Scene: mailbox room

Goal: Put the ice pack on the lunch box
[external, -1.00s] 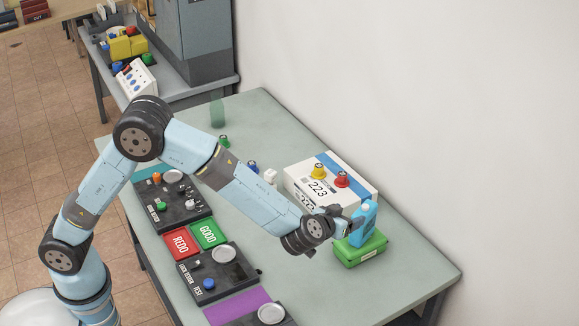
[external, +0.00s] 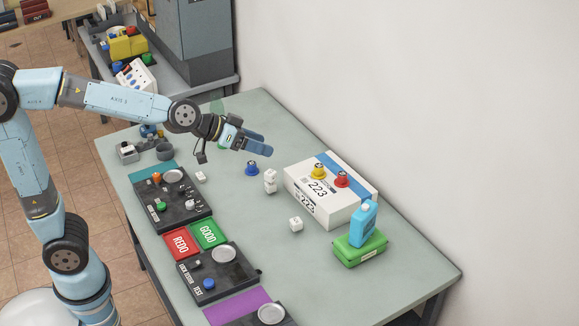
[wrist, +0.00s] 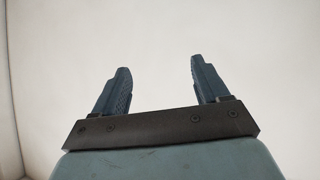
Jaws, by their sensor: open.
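The blue ice pack (external: 364,222), a bottle-like block with a small cap, stands upright on top of the green lunch box (external: 360,250) in the external view. The lunch box sits on the table at the right, in front of the white box. My gripper (external: 268,145) is up and to the left of both, well apart from them, over the far part of the table. In the wrist view my gripper (wrist: 160,85) has its two fingers spread with nothing between them, only pale wall behind.
A white box (external: 318,205) marked 223 carries a yellow and a red knob-like piece. White cubes (external: 296,224) and a blue cone-like piece (external: 252,168) stand near it. Dark panels (external: 172,207) and red and green signs line the left edge. The table's front right is clear.

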